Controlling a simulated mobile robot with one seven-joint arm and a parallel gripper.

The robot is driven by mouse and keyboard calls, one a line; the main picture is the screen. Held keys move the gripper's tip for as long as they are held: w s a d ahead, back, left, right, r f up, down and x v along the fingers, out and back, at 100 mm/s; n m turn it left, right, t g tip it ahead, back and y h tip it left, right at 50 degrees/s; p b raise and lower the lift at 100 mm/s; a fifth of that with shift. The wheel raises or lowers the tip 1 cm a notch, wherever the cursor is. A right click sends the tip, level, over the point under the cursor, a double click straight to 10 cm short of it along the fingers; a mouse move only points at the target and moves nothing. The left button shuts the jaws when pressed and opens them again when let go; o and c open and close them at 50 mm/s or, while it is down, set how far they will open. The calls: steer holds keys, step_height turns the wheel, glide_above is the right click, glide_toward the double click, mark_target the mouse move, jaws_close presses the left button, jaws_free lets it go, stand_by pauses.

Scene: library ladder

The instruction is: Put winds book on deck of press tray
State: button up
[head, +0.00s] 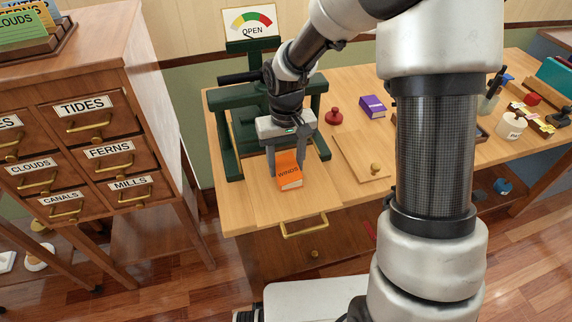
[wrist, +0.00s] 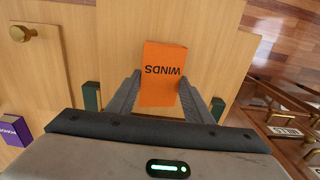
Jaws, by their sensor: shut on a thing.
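The orange winds book (head: 289,171) is held between the two fingers of my gripper (head: 286,160), its WINDS label facing out. The wrist view also shows the book (wrist: 162,62) between my gripper's fingertips (wrist: 160,88). The press tray (head: 255,208), a pale wood board with a brass handle at its front edge, extends out from the dark green press (head: 233,130). The book is over the tray, and the tray shows in the wrist view (wrist: 118,50) on both sides of it. I cannot tell whether the book touches the deck. My gripper hides part of the press.
The press dial (head: 251,22) reads OPEN. To the right on the bench are a red knob (head: 334,117), a purple book (head: 373,106) and a wooden panel with a brass knob (head: 358,157). A labelled drawer cabinet (head: 95,130) stands at the left.

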steer(key=shift+f, duration=0.1)
steer(key=shift+f, duration=0.15)
steer(key=o, duration=1.1)
